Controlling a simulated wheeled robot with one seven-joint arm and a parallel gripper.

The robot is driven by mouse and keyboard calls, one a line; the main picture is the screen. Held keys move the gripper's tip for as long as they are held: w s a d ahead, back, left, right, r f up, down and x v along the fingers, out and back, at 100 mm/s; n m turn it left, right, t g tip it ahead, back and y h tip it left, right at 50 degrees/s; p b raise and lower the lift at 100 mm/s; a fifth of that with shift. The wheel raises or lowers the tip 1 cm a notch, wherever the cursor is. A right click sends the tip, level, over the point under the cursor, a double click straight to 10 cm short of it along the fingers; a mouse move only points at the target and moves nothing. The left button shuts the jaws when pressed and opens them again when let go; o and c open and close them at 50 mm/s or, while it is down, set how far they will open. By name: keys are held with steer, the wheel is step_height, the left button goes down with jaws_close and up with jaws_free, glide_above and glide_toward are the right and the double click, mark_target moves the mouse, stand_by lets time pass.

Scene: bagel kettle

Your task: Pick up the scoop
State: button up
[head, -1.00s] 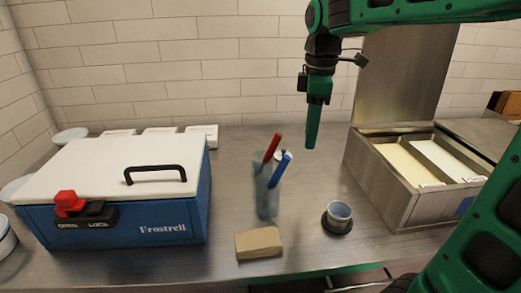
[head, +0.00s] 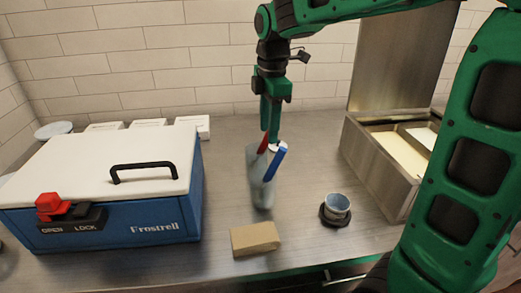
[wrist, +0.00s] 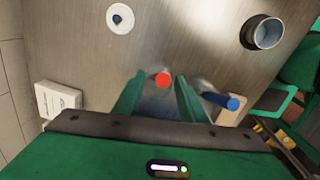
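A clear container (head: 262,180) stands on the counter and holds two long-handled tools, one with a red handle (head: 264,146) and one with a blue handle (head: 276,162). I cannot tell which is the scoop, as their lower ends are blurred inside the container. My gripper (head: 270,135) points down just above the container. In the wrist view its fingers (wrist: 160,95) are open, with the red handle's end (wrist: 162,79) between them. The blue handle (wrist: 222,102) lies outside the right finger. Nothing is visibly gripped.
A blue cooler with a white lid (head: 100,165) stands left. A tan block (head: 255,238) lies in front of the container. A small cup (head: 337,205) sits on a dark base to the right. A steel bin unit (head: 385,180) is further right. White boxes (head: 190,126) line the wall.

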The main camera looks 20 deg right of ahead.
steer(key=shift+f, duration=1.7)
jaws_close()
step_height(320, 180, up, 10)
steer(key=shift+r, duration=0.1)
